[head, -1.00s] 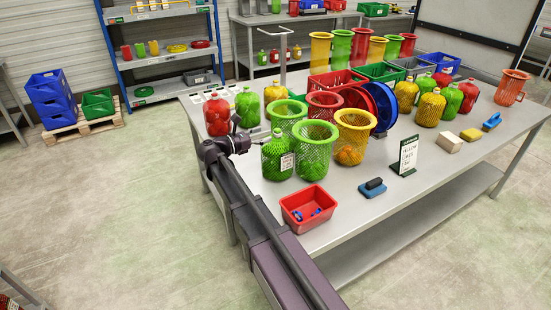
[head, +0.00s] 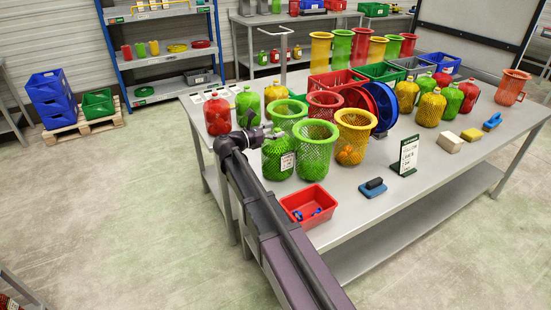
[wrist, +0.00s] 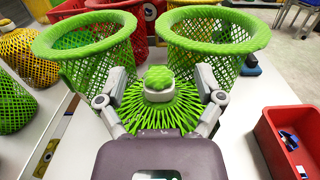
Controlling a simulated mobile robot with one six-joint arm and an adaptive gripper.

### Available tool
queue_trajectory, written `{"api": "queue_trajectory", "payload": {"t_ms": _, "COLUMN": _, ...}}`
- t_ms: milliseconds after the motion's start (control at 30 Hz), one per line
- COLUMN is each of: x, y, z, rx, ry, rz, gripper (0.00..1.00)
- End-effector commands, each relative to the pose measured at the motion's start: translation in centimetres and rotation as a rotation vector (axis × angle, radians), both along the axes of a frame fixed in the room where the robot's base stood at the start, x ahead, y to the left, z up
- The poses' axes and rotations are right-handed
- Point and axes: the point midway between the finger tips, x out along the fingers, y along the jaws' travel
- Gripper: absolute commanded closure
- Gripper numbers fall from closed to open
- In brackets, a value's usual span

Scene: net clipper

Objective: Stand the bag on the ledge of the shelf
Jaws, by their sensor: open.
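A green net bag (head: 277,162) stands upright on the grey table, beside the green net tubes, with a small label on its side. Its gathered neck and green tuft (wrist: 160,78) show in the wrist view, with a pale clip under the tuft. My gripper (head: 272,132) is at the neck of this bag. In the wrist view my gripper (wrist: 161,80) has one finger on each side of the neck, with gaps visible. A grey shelf rack with blue posts (head: 170,52) stands at the back left and holds several small items.
Two green net tubes (wrist: 213,30) stand just beyond the bag, close to my fingers. A red bin (head: 309,205) with blue pieces sits in front. A red net bag (head: 217,116) stands to the left. Open floor lies left of the table.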

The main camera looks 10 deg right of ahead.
Motion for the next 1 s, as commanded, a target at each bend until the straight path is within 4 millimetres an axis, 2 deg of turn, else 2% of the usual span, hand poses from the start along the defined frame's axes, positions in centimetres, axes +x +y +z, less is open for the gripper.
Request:
{"api": "queue_trajectory", "payload": {"t_ms": 200, "x": 0.4, "y": -1.14, "z": 0.01, "rx": 0.0, "ry": 0.0, "rz": 0.0, "gripper": 0.14}}
{"api": "queue_trajectory", "payload": {"t_ms": 700, "x": 0.39, "y": -1.15, "z": 0.01, "rx": 0.0, "ry": 0.0, "rz": 0.0, "gripper": 0.14}}
{"api": "queue_trajectory", "payload": {"t_ms": 733, "x": 0.39, "y": -1.15, "z": 0.01, "rx": 0.0, "ry": 0.0, "rz": 0.0, "gripper": 0.17}}
{"api": "queue_trajectory", "payload": {"t_ms": 767, "x": 0.39, "y": -1.15, "z": 0.01, "rx": 0.0, "ry": 0.0, "rz": 0.0, "gripper": 0.26}}
{"api": "queue_trajectory", "payload": {"t_ms": 1000, "x": 0.39, "y": -1.15, "z": 0.01, "rx": 0.0, "ry": 0.0, "rz": 0.0, "gripper": 0.97}}
